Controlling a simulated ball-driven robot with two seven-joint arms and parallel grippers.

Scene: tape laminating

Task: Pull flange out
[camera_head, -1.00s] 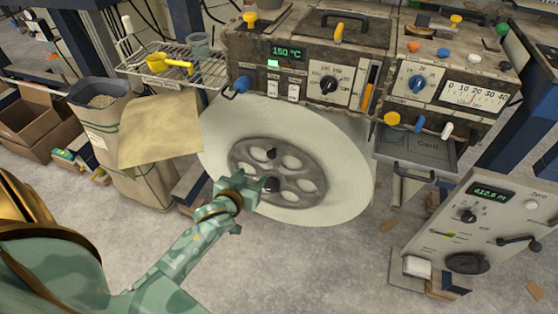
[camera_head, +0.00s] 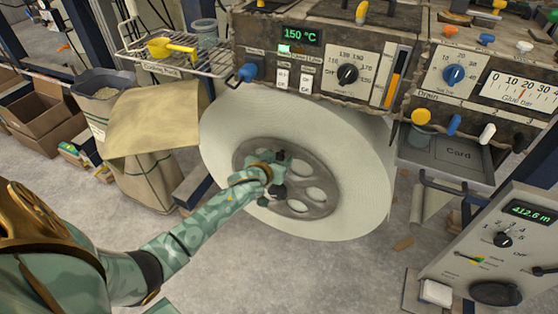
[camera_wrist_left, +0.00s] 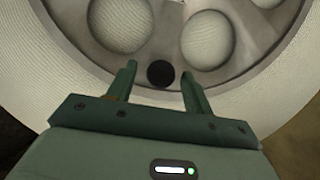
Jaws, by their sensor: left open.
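The grey flange (camera_head: 308,197) is a round plate with several large holes, set in the middle of a big white tape roll (camera_head: 362,197) under the machine. My left gripper (camera_head: 281,182) is in front of the flange, near its left part. In the left wrist view the left gripper (camera_wrist_left: 159,80) is open, with one finger on each side of a round black knob (camera_wrist_left: 160,74) on the flange (camera_wrist_left: 165,50). Gaps show between the knob and both fingers; whether either finger touches is unclear. In the head view the hand partly covers the flange's centre and left side. My right gripper is not in view.
The machine's control panel (camera_head: 318,70), reading 150 °C, overhangs the roll. A draped sack (camera_head: 150,130) and wire rack (camera_head: 175,60) stand left. Grey floor is open below the roll.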

